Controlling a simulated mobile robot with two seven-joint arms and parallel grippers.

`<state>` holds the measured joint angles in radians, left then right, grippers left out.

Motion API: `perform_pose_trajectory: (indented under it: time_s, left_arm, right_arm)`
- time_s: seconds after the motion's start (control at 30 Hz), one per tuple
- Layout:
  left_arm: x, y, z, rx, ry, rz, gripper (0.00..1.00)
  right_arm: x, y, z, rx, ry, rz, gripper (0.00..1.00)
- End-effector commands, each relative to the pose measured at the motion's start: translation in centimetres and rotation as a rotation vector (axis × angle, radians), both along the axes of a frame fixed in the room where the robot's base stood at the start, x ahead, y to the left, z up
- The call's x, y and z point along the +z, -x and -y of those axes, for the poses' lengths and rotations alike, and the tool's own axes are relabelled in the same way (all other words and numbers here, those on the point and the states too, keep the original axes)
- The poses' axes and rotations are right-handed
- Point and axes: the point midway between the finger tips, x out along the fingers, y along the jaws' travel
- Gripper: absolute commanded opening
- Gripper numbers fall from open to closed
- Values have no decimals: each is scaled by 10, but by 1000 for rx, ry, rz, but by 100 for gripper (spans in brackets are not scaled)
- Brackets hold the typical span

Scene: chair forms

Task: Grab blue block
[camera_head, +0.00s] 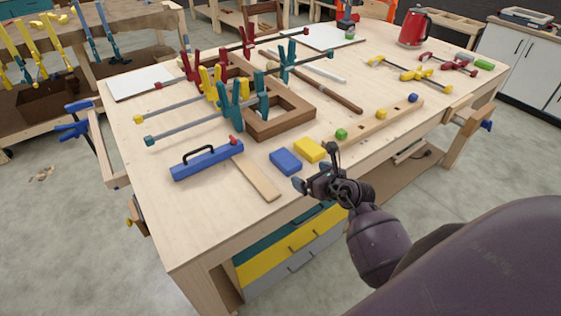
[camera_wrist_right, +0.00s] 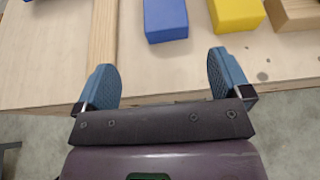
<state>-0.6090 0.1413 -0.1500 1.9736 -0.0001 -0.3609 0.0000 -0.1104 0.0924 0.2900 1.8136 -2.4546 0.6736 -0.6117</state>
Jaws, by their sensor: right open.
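The blue block (camera_head: 286,161) lies near the front edge of the workbench, just left of a yellow block (camera_head: 310,149). In the right wrist view, the blue block (camera_wrist_right: 166,20) shows at the top, ahead of the fingers and between their lines, apart from them. My right gripper (camera_head: 316,183) is at the bench's front edge, close to the blue block. In the right wrist view, its two blue fingertips (camera_wrist_right: 160,72) are spread with nothing between them. My left gripper is not in view.
A blue tool with a black handle (camera_head: 207,160) and a wooden strip (camera_head: 256,178) lie left of the blue block. A wooden rail with small coloured cubes (camera_head: 365,121) lies right. Clamps on a wooden frame (camera_head: 282,118) stand behind. The workbench's front-left corner (camera_head: 190,232) is clear.

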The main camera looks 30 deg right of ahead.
Motion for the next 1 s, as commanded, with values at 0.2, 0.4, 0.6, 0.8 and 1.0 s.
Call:
perform_pose_trajectory:
  time_s: [0.2,0.4,0.6,0.8,1.0]
  left_arm:
    - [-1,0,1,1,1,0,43]
    - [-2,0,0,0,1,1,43]
    - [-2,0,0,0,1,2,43]
    - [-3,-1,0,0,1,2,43]
    - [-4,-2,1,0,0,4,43]
  right_arm:
    - [-10,-28,-2,1,0,5,96]
    - [-18,-47,-3,0,0,6,96]
    - [-22,-56,-2,0,0,5,96]
    - [-31,-78,2,-1,-2,6,96]
    - [-39,-95,1,-2,-2,7,96]
